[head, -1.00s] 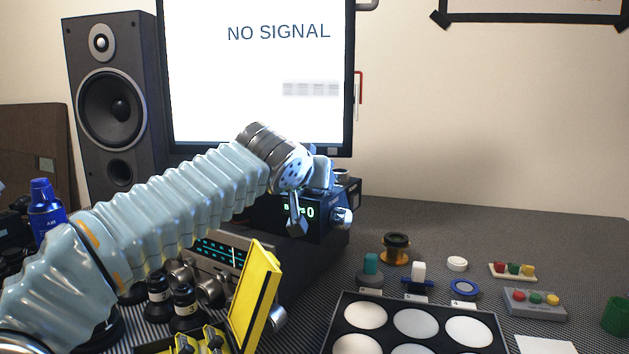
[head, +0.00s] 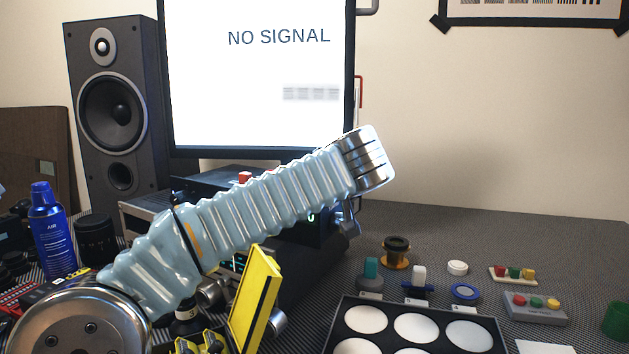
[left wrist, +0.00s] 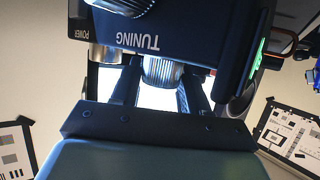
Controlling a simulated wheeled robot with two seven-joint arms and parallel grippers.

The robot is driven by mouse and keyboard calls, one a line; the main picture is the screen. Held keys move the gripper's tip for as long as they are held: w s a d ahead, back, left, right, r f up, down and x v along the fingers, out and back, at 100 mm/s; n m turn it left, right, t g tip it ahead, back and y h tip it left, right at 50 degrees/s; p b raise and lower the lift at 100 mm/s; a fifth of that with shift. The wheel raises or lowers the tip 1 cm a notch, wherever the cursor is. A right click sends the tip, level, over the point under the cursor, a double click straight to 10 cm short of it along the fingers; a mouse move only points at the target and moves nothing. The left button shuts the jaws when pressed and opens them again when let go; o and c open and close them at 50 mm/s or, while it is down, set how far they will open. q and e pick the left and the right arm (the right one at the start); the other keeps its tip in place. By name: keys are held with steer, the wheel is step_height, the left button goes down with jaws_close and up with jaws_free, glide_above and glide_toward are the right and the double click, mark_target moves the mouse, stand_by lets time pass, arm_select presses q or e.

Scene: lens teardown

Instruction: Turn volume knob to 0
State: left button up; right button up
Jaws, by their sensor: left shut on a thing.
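A ridged silver knob (left wrist: 162,72) sits on the front of a dark audio unit in the left wrist view, beside the upside-down "TUNING" label (left wrist: 140,41). I cannot read a volume label. My left gripper (left wrist: 163,88) has a finger on each side of this knob and is shut on it. In the head view my left gripper (head: 350,217) is at the right end of the dark unit (head: 285,228), partly behind my wrist. My arm covers most of the unit's green display, so its reading is hidden. My right gripper is not in view.
Another silver control (left wrist: 105,52) is by the "POWER" label, and a larger knob (left wrist: 125,5) is above. A yellow panel (head: 254,300) stands below my arm. A black tray (head: 390,309) and small parts lie on the table at right. A monitor (head: 260,75) stands behind.

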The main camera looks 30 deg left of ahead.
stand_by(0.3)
arm_select(q)
steer(key=o, duration=1)
steer(key=shift+c, duration=0.2)
steer(key=shift+d, duration=0.1)
steer(key=v, duration=1.3)
steer(key=shift+s+d+r, duration=0.15)
steer(key=shift+s+r, duration=0.05)
steer(key=shift+s, duration=0.05)
